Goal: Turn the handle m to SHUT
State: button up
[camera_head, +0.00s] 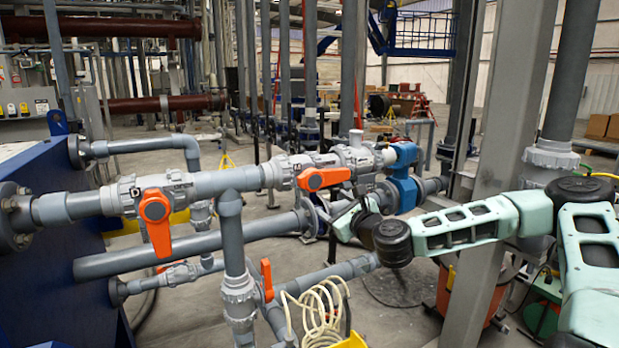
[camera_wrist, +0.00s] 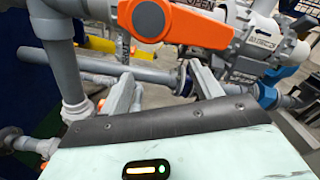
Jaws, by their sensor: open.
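An orange valve handle (camera_head: 323,178) lies along the upper grey pipe, its round hub at its left end. In the wrist view the orange handle (camera_wrist: 185,24) crosses the top, with "OPEN" lettering partly visible behind it. I cannot read a letter m on it. My gripper (camera_wrist: 163,90) is open and empty, its two fingers apart below the handle and not visibly touching it. In the head view my wrist is just below and right of this handle, and the fingers are hard to make out.
A second orange handle (camera_head: 156,220) hangs down on the left valve. A third orange handle (camera_head: 267,280) stands upright on a lower pipe. A vertical grey pipe (camera_head: 232,240) stands left of my gripper. A blue fitting (camera_head: 404,178) and a grey steel column (camera_head: 500,130) are at the right.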

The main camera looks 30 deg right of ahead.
aim_at(333, 178)
jog(key=d+r+n, duration=0.3)
jog(key=r+n, duration=0.2)
jog(key=n, duration=0.8)
jog(key=w, duration=0.7)
jog(key=shift+w+d, duration=0.1)
jog(key=shift+w, duration=0.25)
